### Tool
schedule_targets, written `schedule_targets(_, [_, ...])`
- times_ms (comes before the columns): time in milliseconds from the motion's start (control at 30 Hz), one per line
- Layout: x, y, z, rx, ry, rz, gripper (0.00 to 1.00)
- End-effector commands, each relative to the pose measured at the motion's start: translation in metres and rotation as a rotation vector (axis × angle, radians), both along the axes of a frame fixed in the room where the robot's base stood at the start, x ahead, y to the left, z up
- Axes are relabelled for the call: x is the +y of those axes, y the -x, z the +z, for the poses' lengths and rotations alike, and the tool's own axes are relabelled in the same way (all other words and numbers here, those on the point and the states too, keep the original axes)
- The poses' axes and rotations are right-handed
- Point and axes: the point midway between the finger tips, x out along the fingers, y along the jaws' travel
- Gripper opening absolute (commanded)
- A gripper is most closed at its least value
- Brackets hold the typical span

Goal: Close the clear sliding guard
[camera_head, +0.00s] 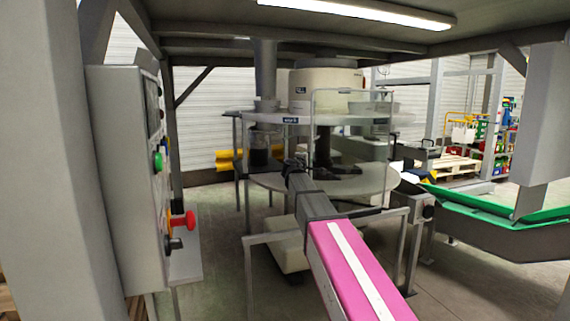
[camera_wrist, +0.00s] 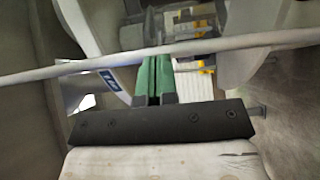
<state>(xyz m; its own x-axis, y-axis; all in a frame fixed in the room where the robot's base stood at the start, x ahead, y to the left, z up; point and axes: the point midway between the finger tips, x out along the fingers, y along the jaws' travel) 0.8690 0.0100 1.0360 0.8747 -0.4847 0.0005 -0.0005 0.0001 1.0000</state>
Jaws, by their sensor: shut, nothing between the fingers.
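The clear guard (camera_head: 352,112) is a see-through panel with a thin pale frame. In the head view it stands upright at the front right of the machine, between an upper round plate (camera_head: 270,119) and a lower one (camera_head: 370,183). The left part of the front looks uncovered. In the wrist view my gripper (camera_wrist: 156,60) has its green fingers together and empty, beyond a black bar. A thin grey rod (camera_wrist: 80,70) crosses the view by the fingertips; it may be part of the guard's frame. I cannot tell whether they touch. I cannot pick out my gripper in the head view.
A control box (camera_head: 125,165) with a green button and a red knob stands at the left. A pink-topped bed (camera_head: 350,270) runs towards the machine. A green-edged conveyor (camera_head: 490,215) is at the right. A dark canopy and posts surround the machine.

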Motion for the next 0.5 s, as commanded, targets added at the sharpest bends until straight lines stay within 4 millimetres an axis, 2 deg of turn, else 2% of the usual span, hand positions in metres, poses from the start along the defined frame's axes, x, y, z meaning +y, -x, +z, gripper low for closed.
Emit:
schedule_targets(33, [-0.02, -0.008, 0.0, 0.0, 0.0, -0.004, 0.0])
schedule_targets(200, [-0.073, -0.023, 0.0, 0.0, -0.001, -0.002, 0.0])
schedule_targets(333, [-0.106, -0.033, 0.0, 0.0, 0.001, -0.001, 0.0])
schedule_targets(500, [-0.136, -0.042, 0.0, 0.0, 0.0, 0.0, 0.0])
